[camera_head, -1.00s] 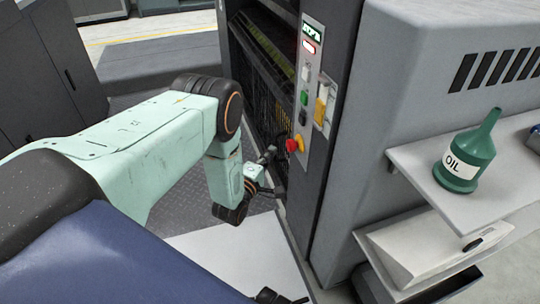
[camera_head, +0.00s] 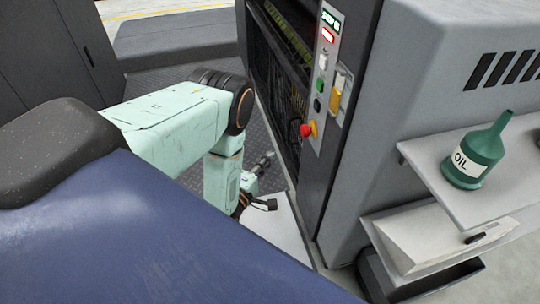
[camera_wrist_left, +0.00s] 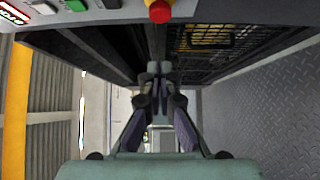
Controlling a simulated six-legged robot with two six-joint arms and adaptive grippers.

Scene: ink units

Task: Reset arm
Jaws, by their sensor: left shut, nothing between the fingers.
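My left arm comes in from the left in the head view and bends down at the elbow in front of the grey machine. My left gripper (camera_head: 268,204) is low beside the machine's dark open side, partly hidden behind my arm. In the left wrist view its two fingers (camera_wrist_left: 154,72) are together at the tips with nothing between them. The red knob (camera_head: 307,130) on the machine's control panel (camera_head: 325,75) is above the gripper; it also shows at the top of the left wrist view (camera_wrist_left: 160,11). My right gripper does not show.
A green oil can (camera_head: 478,152) stands on a light shelf (camera_head: 455,200) at the right. A white box (camera_head: 440,240) sits below it. The grey machine (camera_head: 415,70) fills the right. Dark metal floor (camera_head: 180,80) is open behind my arm.

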